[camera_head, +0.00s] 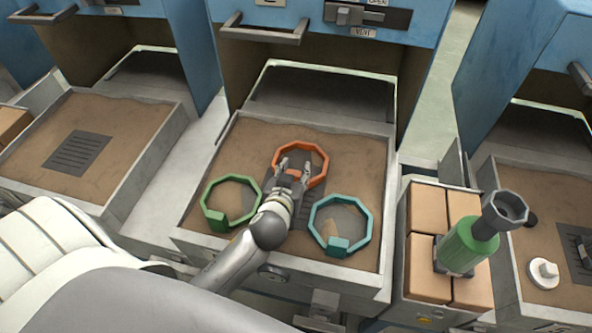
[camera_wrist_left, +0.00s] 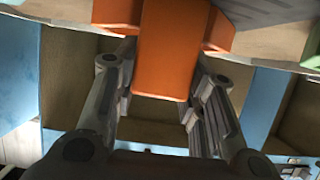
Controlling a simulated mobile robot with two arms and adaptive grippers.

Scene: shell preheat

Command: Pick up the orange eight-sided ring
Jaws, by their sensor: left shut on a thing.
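The orange eight-sided ring (camera_head: 301,146) is at the far middle of the central sand tray (camera_head: 382,230). My left gripper (camera_head: 294,172) reaches in from the front and is shut on the ring's near side, where its block sits. In the left wrist view the orange block (camera_wrist_left: 167,50) fills the space between the two fingers (camera_wrist_left: 160,88). I cannot tell whether the ring rests on the sand or is slightly above it. My right gripper is not in view.
A green ring (camera_head: 217,219) lies left of my arm and a teal ring (camera_head: 338,245) right of it, both close. A dark grate (camera_head: 308,213) is partly hidden. An open blue cabinet (camera_head: 320,46) stands behind. A green bottle-like tool (camera_head: 470,245) stands on boxes at right.

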